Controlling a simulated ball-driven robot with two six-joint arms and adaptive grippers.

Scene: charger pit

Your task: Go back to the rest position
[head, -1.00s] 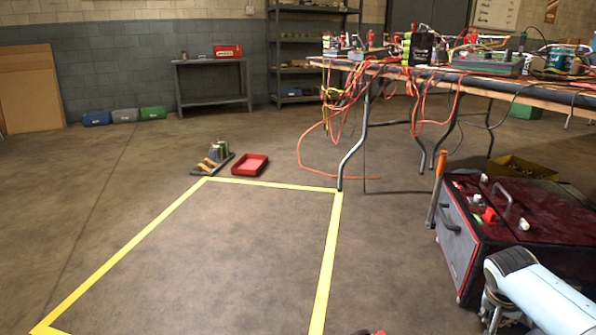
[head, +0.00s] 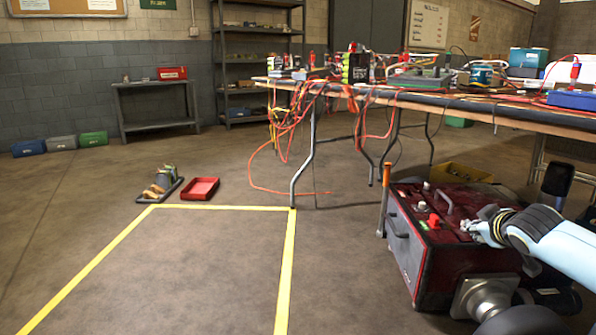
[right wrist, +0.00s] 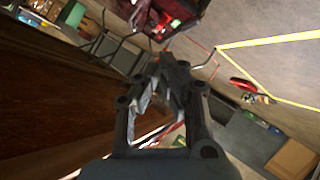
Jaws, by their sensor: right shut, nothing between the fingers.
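My right gripper (head: 474,226) is at the right of the head view, at the end of my light blue arm, in front of the dark red charger box (head: 435,240). In the right wrist view its dark fingers (right wrist: 168,62) are together with nothing between them. The box also shows at the top of that view (right wrist: 182,14), apart from the fingertips. Whether the gripper touches the box cannot be told from the head view. My left gripper is not in view.
A long table (head: 440,103) with tools and hanging orange cables stands behind the box. A yellow floor outline (head: 285,270) encloses bare floor. A red tray (head: 200,188) lies beyond it. A workbench (head: 155,110) and shelves (head: 232,60) stand at the back wall.

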